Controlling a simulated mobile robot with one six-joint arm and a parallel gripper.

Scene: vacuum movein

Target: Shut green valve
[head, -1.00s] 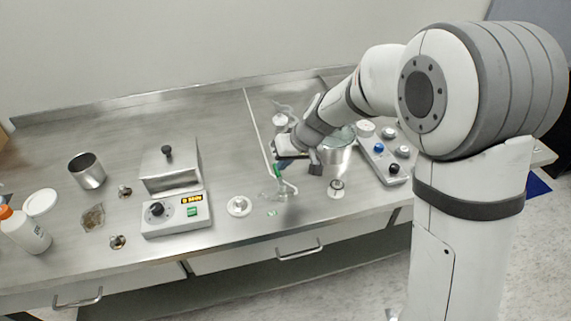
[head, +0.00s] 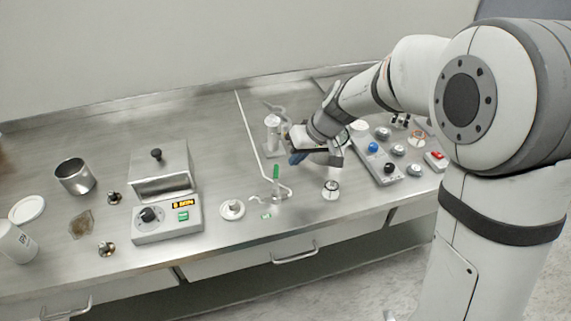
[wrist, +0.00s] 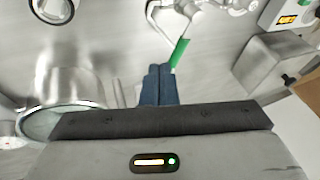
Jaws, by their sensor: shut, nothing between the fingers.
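The green valve handle (head: 276,173) stands out from a thin pipe near the middle of the bench, roughly upright in the head view. In the wrist view the handle (wrist: 180,53) slants, and its near end lies beside the tips of my gripper. My gripper (head: 297,158) is to the right of the handle and above the bench in the head view. Its blue fingers (wrist: 158,84) are shut together with nothing between them. I cannot tell whether the fingertips touch the handle. The valve body (wrist: 190,8) is partly cut off at the wrist view's top edge.
A heater box (head: 160,178) with a control unit (head: 167,218) stands left of the valve. A white round fitting (head: 232,209) is nearer. A control panel with knobs (head: 387,160) lies to the right. A metal vessel (wrist: 75,80) stands close left of my fingers in the wrist view.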

